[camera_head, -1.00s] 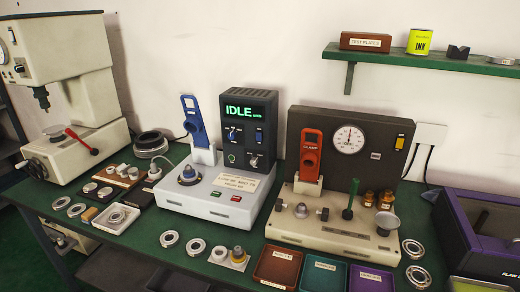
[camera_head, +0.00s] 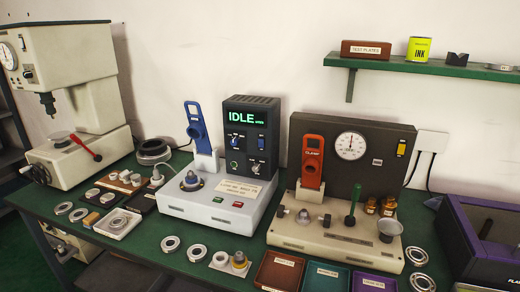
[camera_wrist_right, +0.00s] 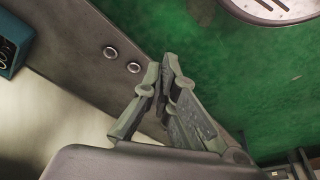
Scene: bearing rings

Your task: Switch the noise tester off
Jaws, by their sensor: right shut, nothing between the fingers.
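The noise tester (camera_head: 215,205) is a white base with a dark upright panel (camera_head: 250,170) whose green display (camera_head: 246,117) reads IDLE. Its panel carries blue-marked switches and knobs, and its front has a green button (camera_head: 218,199) and a red button (camera_head: 238,204). A blue lever (camera_head: 196,122) stands upright on the base, and a bearing sits on the spindle (camera_head: 190,181). My right gripper (camera_wrist_right: 165,62) is shut and empty in the right wrist view, above a green surface beside a grey panel with two round studs. Neither gripper shows in the head view.
Right of the tester stands a beige rig (camera_head: 335,240) with a red clamp lever (camera_head: 312,160) and dial. A press (camera_head: 75,90) is at the left. Loose rings and coloured trays (camera_head: 278,271) line the bench front. A purple-edged machine (camera_head: 485,235) stands at the right.

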